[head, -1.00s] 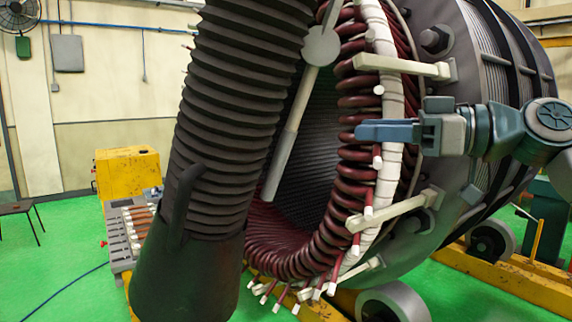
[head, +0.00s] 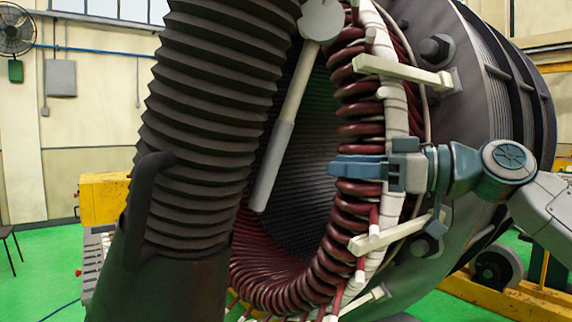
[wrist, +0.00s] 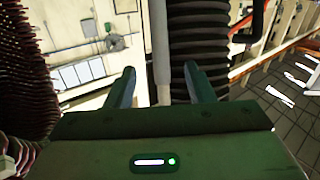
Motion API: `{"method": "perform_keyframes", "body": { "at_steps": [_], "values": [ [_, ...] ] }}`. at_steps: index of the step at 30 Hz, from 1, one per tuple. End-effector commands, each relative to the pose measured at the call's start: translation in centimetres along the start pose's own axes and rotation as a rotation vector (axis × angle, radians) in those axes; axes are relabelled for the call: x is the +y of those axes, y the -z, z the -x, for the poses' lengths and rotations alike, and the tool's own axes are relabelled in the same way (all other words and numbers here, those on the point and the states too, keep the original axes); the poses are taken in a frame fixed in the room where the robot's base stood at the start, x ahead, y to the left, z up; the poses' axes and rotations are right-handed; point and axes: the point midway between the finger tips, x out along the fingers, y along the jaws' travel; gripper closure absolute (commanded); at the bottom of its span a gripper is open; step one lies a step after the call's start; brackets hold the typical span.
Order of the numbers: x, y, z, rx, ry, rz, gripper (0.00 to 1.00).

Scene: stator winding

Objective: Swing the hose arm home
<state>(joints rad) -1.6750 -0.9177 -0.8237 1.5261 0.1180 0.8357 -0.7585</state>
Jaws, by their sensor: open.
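The hose arm shows as a thick dark ribbed hose (head: 215,110) ending in a dark hood (head: 170,285) with a curved handle (head: 148,200). It hangs tilted across the left front of the stator bore. The ribbed hose also shows in the wrist view (wrist: 198,45), beyond the right finger. My gripper (head: 332,168) is open and empty in front of the red coil ends, to the right of the hose and apart from it. In the wrist view its fingers (wrist: 160,85) stand apart, with a pale rod (wrist: 160,45) seen between them; I cannot tell its distance.
The stator (head: 470,60) with red coil ends (head: 358,110) and pale brackets (head: 400,72) fills the right. A pale rod with a round head (head: 283,135) hangs before the bore. A yellow machine (head: 103,198) stands behind at left. Green floor (head: 50,260) is free at left.

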Motion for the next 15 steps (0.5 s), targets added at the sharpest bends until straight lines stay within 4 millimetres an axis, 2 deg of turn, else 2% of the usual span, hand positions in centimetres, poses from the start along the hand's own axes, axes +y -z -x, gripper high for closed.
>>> {"method": "perform_keyframes", "body": {
  "at_steps": [1, 6, 12, 15],
  "values": [
    [-0.1, 0.1, -1.3, -0.004, 0.005, 0.0, 0.51],
    [-0.1, 0.2, -5.0, -0.003, 0.003, 0.0, 0.51],
    [0.0, 0.1, -8.4, -0.002, -0.001, 0.001, 0.51],
    [0.1, 0.1, -9.5, -0.002, -0.002, 0.001, 0.51]
  ]
}}
